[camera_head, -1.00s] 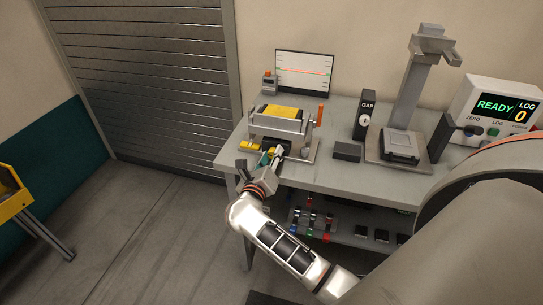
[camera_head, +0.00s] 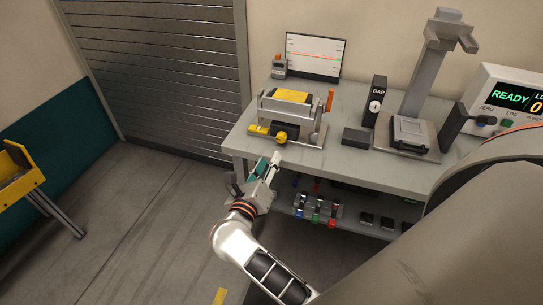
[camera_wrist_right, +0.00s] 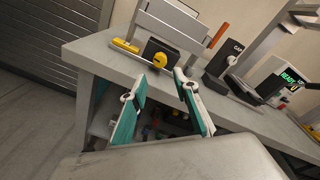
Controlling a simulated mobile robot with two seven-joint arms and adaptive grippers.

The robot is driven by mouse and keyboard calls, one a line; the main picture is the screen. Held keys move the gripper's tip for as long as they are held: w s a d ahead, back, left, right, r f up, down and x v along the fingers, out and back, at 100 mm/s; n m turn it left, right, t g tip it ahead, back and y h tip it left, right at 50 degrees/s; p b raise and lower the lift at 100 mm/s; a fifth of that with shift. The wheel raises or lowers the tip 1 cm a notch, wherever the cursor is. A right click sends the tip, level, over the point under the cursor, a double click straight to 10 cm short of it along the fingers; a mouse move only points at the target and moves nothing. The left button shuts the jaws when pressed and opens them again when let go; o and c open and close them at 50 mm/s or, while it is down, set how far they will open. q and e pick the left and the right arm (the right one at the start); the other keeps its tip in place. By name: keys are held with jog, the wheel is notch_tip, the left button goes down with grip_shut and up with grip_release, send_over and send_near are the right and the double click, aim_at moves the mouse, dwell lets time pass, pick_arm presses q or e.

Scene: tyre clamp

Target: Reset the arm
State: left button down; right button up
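My right gripper (camera_head: 267,168) is in front of the grey table's front edge, below the clamp fixture and clear of it. In the right wrist view the gripper (camera_wrist_right: 158,84) has its two teal-padded fingers spread, with nothing between them. The clamp fixture (camera_head: 292,107) stands on the left of the table, with a yellow top and a red-orange upright handle (camera_head: 330,99). A black block with a yellow knob (camera_head: 281,137) sits at its front; the knob also shows in the right wrist view (camera_wrist_right: 159,60). My left gripper is not in view.
The table (camera_head: 365,172) also carries a black GAP gauge (camera_head: 375,101), a grey stand (camera_head: 425,75) and a READY display (camera_head: 512,97). A lower shelf holds small coloured parts (camera_head: 317,209). Open floor lies left, with a yellow bin (camera_head: 18,180) at the far left.

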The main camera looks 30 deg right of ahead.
jog(key=shift+s+a, duration=0.1)
dwell(0.5)
jog(key=s+a+n+t+y, duration=0.1)
jog(key=a+n+t+y, duration=0.35)
jog(key=n, duration=0.75)
jog(key=s+a+n+t+y, duration=0.1)
jog(key=a+n+t+y, duration=0.4)
jog(key=n, duration=0.7)
jog(key=s+a+f+n+g+y, duration=0.2)
jog(key=s+f+n+g+y, duration=0.4)
jog(key=f+n, duration=0.6)
jog(key=s+d+f+n+g, duration=0.4)
jog(key=s+d+f+n, duration=0.1)
jog(key=s+f, duration=0.4)
notch_tip(320, 180, down, 2)
jog(key=shift+s+f+n+h, duration=0.25)
jog(key=shift+s+n+h, duration=0.2)
jog(key=shift+n, duration=0.15)
